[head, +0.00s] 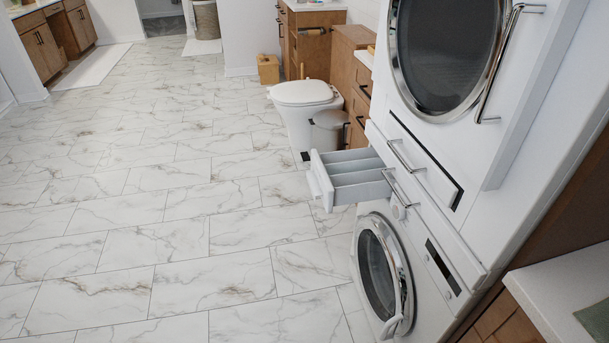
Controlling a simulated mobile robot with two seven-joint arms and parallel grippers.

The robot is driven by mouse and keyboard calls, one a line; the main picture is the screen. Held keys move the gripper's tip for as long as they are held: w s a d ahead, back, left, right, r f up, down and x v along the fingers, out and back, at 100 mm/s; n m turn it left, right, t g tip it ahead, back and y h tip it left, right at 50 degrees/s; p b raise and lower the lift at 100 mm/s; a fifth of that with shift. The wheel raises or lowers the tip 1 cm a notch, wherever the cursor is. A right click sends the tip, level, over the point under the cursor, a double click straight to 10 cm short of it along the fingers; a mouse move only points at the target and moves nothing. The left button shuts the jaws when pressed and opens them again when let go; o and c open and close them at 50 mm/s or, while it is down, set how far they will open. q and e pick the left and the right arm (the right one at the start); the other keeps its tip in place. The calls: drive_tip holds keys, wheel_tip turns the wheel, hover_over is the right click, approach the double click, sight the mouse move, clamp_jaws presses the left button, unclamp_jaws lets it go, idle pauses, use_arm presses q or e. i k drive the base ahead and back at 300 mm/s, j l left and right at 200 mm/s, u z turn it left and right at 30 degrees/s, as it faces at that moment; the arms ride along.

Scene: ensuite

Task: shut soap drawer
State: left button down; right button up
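The soap drawer (352,172) is pulled out to the left from the white washing machine front. It is white with grey compartments inside, and its front panel (320,181) faces left into the room. It sits above the round washer door (382,270), which looks closed. Neither of my grippers shows in the head view.
The upper machine with a large round door (445,50) and a long handle stands above the washer. A white toilet (304,105) and a small grey bin (330,131) stand behind the drawer. The marble floor (170,215) to the left is clear. A pale counter (565,285) is at lower right.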

sight(353, 176)
drive_tip(key=i+j+z, duration=0.15)
drive_tip(key=i+j, duration=0.2)
drive_tip(key=i+j+z, duration=0.2)
drive_tip(key=j, duration=0.25)
drive_tip(key=i, duration=0.1)
